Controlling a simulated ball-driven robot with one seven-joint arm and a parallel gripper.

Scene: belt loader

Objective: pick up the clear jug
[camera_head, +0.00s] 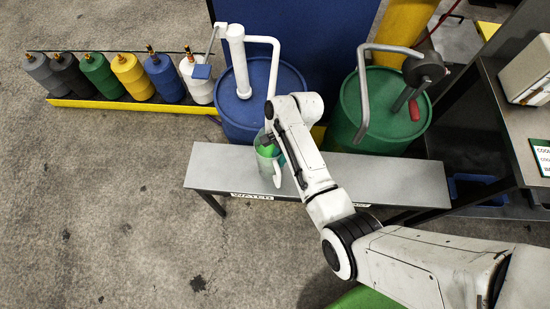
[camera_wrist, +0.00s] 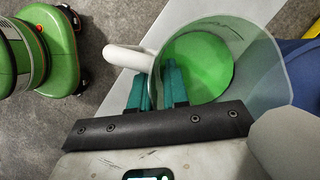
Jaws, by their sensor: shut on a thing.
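The clear jug (camera_head: 264,150) with green liquid in it and a white handle is at the grey bench, in front of the blue drum. In the wrist view the jug (camera_wrist: 265,62) fills the upper right, with its mouth facing the camera and its white handle (camera_wrist: 125,57) pointing left. My gripper (camera_wrist: 157,82) has its two teal fingers close together at the handle side of the jug, shut on it. My arm covers part of the jug in the head view. I cannot tell whether its base touches the bench.
The grey bench (camera_head: 225,170) bears a "WATER" label on its front edge. Behind it stand a blue drum (camera_head: 240,115) with a white pump and a green drum (camera_head: 385,105) with a crank pump. Several coloured bottles (camera_head: 130,75) line a yellow-edged tray. Floor at left is clear.

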